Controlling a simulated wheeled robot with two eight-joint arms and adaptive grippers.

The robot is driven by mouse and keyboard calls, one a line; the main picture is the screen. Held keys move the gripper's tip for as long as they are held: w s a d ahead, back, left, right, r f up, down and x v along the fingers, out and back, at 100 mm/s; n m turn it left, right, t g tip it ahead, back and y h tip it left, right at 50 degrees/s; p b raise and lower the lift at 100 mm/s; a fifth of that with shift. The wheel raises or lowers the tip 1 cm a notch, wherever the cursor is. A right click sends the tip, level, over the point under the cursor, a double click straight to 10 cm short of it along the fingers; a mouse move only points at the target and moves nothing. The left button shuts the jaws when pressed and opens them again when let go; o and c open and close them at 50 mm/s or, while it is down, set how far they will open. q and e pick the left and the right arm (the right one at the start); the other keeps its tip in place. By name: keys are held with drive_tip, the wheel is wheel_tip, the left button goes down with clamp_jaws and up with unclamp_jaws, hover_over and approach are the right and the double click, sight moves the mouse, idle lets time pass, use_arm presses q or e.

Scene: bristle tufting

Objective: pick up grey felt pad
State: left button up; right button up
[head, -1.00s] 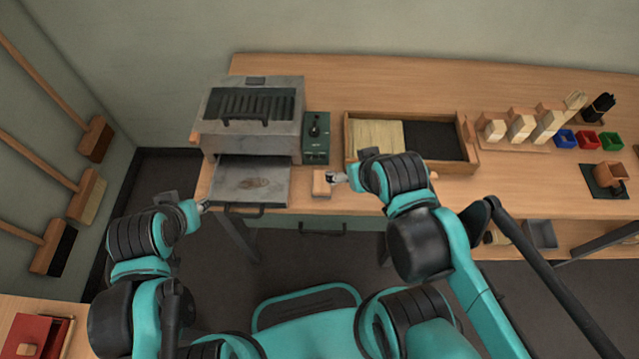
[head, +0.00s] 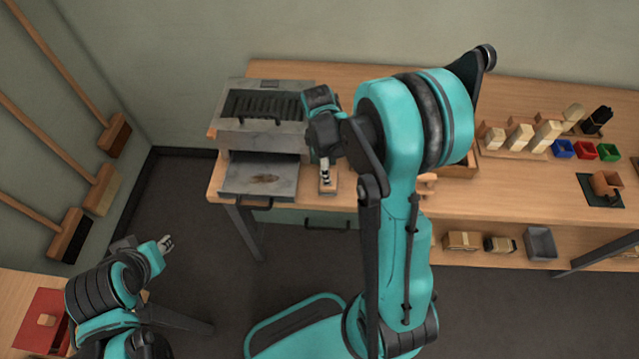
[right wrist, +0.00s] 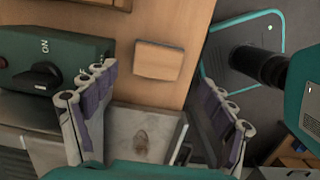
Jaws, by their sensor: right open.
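I cannot clearly pick out a grey felt pad. A small brownish-grey oval patch (head: 264,178) lies on the pulled-out metal tray (head: 240,185); it also shows in the right wrist view (right wrist: 141,141). I cannot tell whether it is an object or a mark. My right gripper (head: 325,172) is open and empty, pointing down above a small wooden block (head: 327,188) at the bench's front edge. In the right wrist view the block (right wrist: 158,60) lies beyond the spread fingers (right wrist: 160,110). My left gripper (head: 166,243) is off the bench at lower left; its jaws are too small to read.
A grey metal machine (head: 262,140) stands behind the tray, with a green switch box (right wrist: 40,65) beside it. My right arm hides much of the wooden tray (head: 462,165). Wooden blocks (head: 520,137) and coloured bins (head: 585,151) stand at the right. Brooms (head: 68,235) hang left.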

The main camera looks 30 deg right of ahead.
wheel_tip(320, 180, down, 3)
drive_tip(key=shift+d+b, duration=0.1)
drive_tip(key=shift+b, duration=0.45)
wheel_tip(320, 180, down, 5)
drive_tip(key=shift+w+b, duration=0.1)
drive_tip(key=shift+b, duration=1.1)
drive_tip(key=c, duration=1.1)
drive_tip(key=shift+r, duration=0.2)
drive_tip(key=shift+r+p, duration=0.3)
drive_tip(key=r, duration=0.1)
drive_tip(key=r+p, duration=0.2)
drive_tip(key=r, duration=0.1)
drive_tip(key=shift+s+d, duration=0.15)
drive_tip(key=shift+s, duration=0.1)
drive_tip(key=s+d+r+p, duration=0.1)
drive_tip(key=s+r, duration=0.1)
drive_tip(key=s, duration=0.1)
drive_tip(key=s+d+r+p, duration=0.1)
drive_tip(key=s+d+r, duration=0.1)
drive_tip(key=s, duration=0.1)
drive_tip(key=s+d+r+p, duration=0.1)
drive_tip(key=s+d+r, duration=0.1)
drive_tip(key=s, duration=0.2)
drive_tip(key=shift+d, duration=0.1)
